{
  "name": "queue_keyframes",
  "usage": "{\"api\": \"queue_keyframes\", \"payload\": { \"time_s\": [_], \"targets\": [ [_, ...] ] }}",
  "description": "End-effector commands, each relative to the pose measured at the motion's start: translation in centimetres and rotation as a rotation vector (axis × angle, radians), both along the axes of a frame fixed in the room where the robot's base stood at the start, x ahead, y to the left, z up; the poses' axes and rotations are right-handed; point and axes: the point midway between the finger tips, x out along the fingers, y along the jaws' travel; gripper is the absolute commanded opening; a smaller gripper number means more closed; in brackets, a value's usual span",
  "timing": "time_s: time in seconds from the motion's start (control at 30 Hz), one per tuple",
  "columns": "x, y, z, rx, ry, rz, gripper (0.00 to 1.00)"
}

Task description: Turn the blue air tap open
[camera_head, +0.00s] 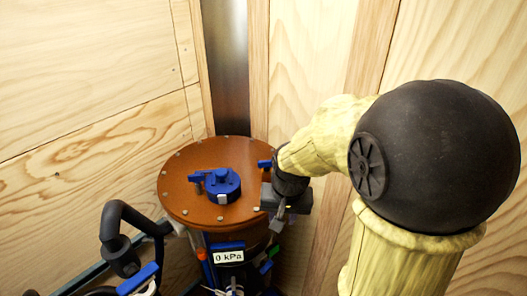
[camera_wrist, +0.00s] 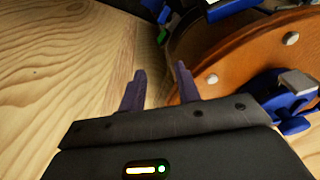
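A round orange-brown lid (camera_head: 185,203) with bolts around its rim tops a canister. A blue valve-like fitting (camera_head: 221,187) with a side handle sits at its middle. A smaller blue part (camera_head: 265,164) shows at the lid's right edge, beside my arm. I cannot tell for sure which blue part is the air tap. My gripper (camera_head: 279,218) hangs at the lid's right edge. In the wrist view its two dark fingers (camera_wrist: 159,72) stand apart with nothing between them. The lid (camera_wrist: 230,72) and a blue part with a grey block (camera_wrist: 292,95) lie to their right.
A "0 kPa" display (camera_head: 228,256) is on the canister's front. Small green and orange parts flank it. A thick black hose (camera_head: 112,222) and a blue bar (camera_head: 138,278) are at lower left. Wooden walls (camera_head: 80,80) close in behind and to the right.

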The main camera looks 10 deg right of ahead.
Motion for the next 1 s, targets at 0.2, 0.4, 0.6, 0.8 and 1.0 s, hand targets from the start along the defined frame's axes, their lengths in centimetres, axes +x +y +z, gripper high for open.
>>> {"api": "queue_keyframes", "payload": {
  "time_s": [0.2,0.4,0.6,0.8,1.0],
  "targets": [
    [5.8,-0.1,5.4,0.058,0.043,-0.318,0.33],
    [10.3,-0.1,11.0,0.102,0.088,-0.644,0.33],
    [13.4,0.2,16.9,0.128,0.126,-0.966,0.33],
    [14.9,0.8,22.0,0.133,0.154,-1.248,0.33],
    [15.1,1.1,23.9,0.129,0.163,-1.369,0.33]
  ]
}}
